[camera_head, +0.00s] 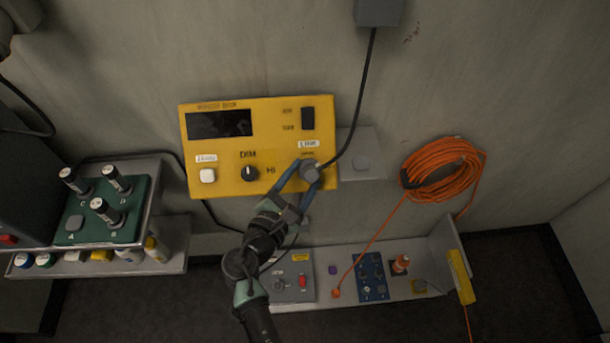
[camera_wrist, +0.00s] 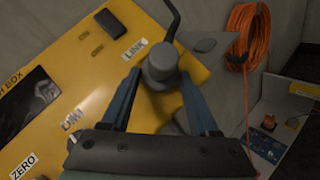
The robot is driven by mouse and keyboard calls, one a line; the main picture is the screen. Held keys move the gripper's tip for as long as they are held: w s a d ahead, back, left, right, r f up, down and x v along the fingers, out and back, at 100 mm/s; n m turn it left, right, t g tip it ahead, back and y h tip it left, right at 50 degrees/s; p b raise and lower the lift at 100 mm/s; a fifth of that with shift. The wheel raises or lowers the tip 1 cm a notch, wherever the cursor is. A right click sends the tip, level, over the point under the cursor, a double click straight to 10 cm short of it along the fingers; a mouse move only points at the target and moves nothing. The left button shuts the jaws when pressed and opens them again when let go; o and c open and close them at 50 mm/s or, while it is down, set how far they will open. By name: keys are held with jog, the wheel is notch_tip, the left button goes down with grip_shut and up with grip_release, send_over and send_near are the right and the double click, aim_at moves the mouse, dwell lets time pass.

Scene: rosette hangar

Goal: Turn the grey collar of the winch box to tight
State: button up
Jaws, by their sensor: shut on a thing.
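The yellow winch box (camera_head: 225,180) is mounted on the wall in the head view; its panel (camera_wrist: 85,75) fills the left of the wrist view. The grey collar (camera_head: 309,172) is at the box's lower right corner, under the LINK label (camera_head: 308,144), with a black cable leaving it upward. In the wrist view the collar (camera_wrist: 160,72) stands between the two blue fingers. My gripper (camera_head: 303,174) is shut on the collar. Small lettering beside the collar is too blurred to read, so its turn position cannot be told.
The box also bears a dark display (camera_head: 218,124), a black DIM knob (camera_head: 249,174), a white ZERO button (camera_head: 207,176) and a black rocker switch (camera_head: 308,118). An orange cable coil (camera_head: 440,172) hangs at right. A shelf (camera_head: 400,290) with small panels lies below.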

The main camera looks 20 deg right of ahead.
jog(key=m+g, duration=0.1)
jog(key=m, duration=0.1)
jog(key=m+g, duration=0.3)
jog(key=m, duration=0.1)
jog(key=shift+w+a+r+g, duration=0.15)
jog(key=shift+w+r+g, duration=0.2)
jog(key=shift+g, duration=0.05)
jog(key=shift+m, duration=0.4)
jog(key=o, duration=1.4)
jog(key=shift+c, duration=0.2)
jog(key=b+v, duration=0.1)
jog(key=v, duration=1.2)
jog(key=shift+b, duration=0.35)
jog(key=shift+w, duration=0.1)
